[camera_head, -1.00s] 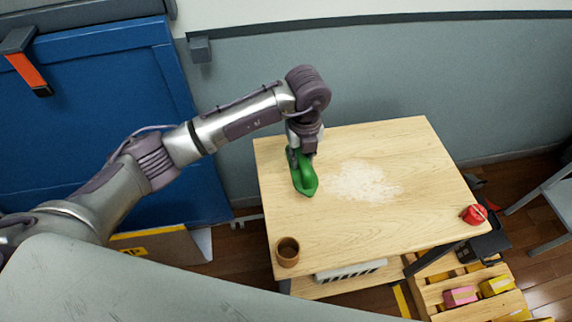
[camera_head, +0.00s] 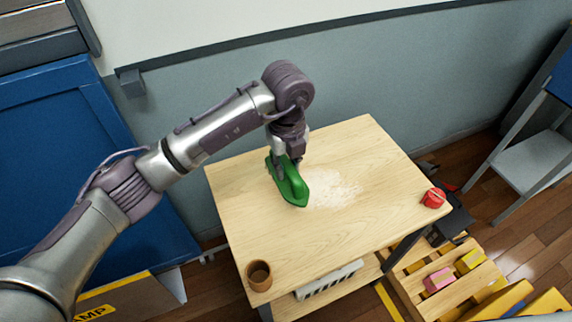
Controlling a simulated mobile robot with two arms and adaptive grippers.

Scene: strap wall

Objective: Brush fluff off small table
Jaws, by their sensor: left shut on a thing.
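The small table (camera_head: 355,225) has a pale wooden top. A patch of whitish fluff (camera_head: 333,188) lies spread near the middle of the top. My left gripper (camera_head: 286,165) is shut on a green brush (camera_head: 292,187) and holds it down at the left edge of the fluff. The brush slants, its lower end towards the front. Its underside is hidden, so I cannot tell whether it touches the top. My right gripper is not in view.
A brown cup (camera_head: 258,275) stands at the table's front left corner. A red object (camera_head: 433,198) sits at the right edge. A wooden pallet (camera_head: 420,277) with pink and yellow blocks lies on the floor at the right. A grey wall (camera_head: 440,95) runs behind the table.

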